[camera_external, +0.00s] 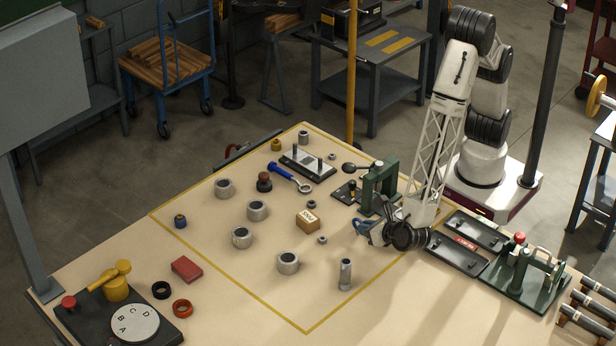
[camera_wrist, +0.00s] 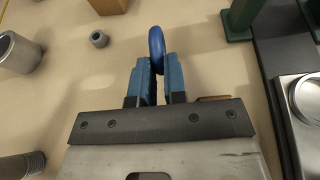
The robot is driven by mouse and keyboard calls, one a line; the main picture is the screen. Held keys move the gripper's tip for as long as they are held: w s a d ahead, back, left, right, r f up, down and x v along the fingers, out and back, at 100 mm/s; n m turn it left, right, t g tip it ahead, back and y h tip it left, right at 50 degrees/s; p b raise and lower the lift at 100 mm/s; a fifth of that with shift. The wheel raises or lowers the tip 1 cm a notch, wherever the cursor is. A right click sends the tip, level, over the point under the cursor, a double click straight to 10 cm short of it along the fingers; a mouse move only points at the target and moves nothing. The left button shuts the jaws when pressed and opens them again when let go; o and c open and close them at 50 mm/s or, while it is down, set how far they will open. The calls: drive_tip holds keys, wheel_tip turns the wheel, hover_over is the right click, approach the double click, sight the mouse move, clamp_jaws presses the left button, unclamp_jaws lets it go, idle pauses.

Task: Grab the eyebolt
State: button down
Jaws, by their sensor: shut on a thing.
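In the wrist view the eyebolt (camera_wrist: 157,42) shows as a dark blue, rounded ring seen nearly edge-on. My gripper (camera_wrist: 159,75) has its two blue fingers shut on it, one on each side. The ring sticks out beyond the fingertips; any shank is hidden from view. In the external view my gripper (camera_external: 363,227) is low over the right part of the yellow-outlined area, just left of the dark wrist. The eyebolt is hard to tell from the blue fingers there.
A small cardboard box (camera_external: 307,221) and a small nut (camera_external: 322,240) lie left of my gripper. A green press-like fixture (camera_external: 380,185) stands behind it, and a dark tray (camera_external: 460,250) lies to its right. A metal cylinder (camera_external: 345,274) stands in front. Several grey collars are spread further left.

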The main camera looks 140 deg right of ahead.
wheel_tip(320, 180, up, 10)
idle(0.7)
drive_tip(key=shift+d, duration=0.1)
idle(0.5)
